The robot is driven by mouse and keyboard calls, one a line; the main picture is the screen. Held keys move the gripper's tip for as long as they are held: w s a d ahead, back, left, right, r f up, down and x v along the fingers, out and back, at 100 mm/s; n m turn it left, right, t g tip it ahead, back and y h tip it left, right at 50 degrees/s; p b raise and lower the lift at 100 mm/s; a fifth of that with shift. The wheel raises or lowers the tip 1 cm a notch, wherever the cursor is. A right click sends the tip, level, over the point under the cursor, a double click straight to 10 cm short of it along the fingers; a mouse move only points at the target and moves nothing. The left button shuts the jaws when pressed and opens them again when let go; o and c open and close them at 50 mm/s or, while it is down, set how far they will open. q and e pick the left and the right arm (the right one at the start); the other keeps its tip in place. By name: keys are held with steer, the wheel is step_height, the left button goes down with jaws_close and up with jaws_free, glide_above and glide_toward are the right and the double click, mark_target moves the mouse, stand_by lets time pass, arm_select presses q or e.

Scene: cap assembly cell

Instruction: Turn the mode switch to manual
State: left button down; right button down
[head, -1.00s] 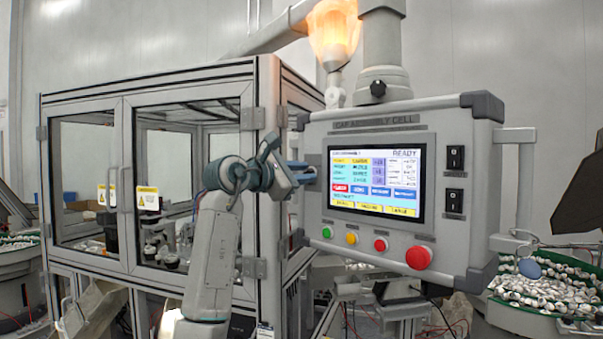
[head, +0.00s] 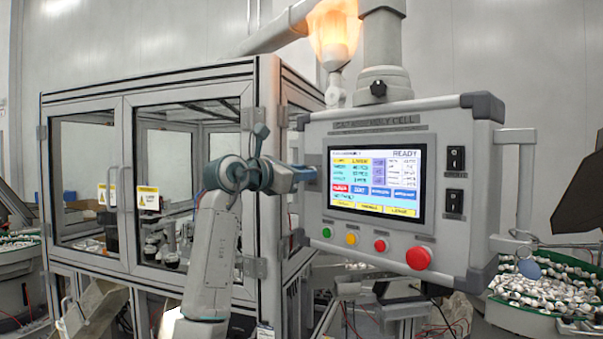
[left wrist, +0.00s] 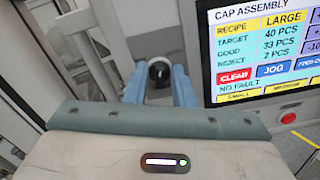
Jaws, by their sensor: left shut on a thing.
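The control panel (head: 440,120) faces me, with its lit screen (head: 375,180) reading READY. My left gripper (head: 312,174) reaches in from the left and meets the panel face just left of the screen. In the left wrist view, its two blue fingers (left wrist: 160,88) are shut on a dark round knob (left wrist: 159,71), which I take for the mode switch. A pale mark shows on the knob, but its setting is too small to read. In the head view, the gripper hides the knob. My right gripper is not in view.
Green, yellow and red buttons (head: 380,245) and a larger red button (head: 418,258) sit below the screen. Two black switches (head: 455,158) are right of it. A glazed machine enclosure (head: 85,95) stands behind my left arm. An orange lamp (head: 333,35) glows above.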

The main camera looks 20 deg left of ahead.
arm_select(q)
steer(key=n, duration=0.6)
steer(key=n+p, duration=0.1)
steer(key=n, duration=0.5)
steer(key=shift+w+a+n, duration=0.1)
steer(key=shift+a+n, duration=0.1)
steer(key=shift+n, duration=0.1)
stand_by(0.4)
steer(key=c, duration=1.2)
jaws_free()
steer(key=shift+c, duration=0.2)
steer(key=shift+a, duration=0.1)
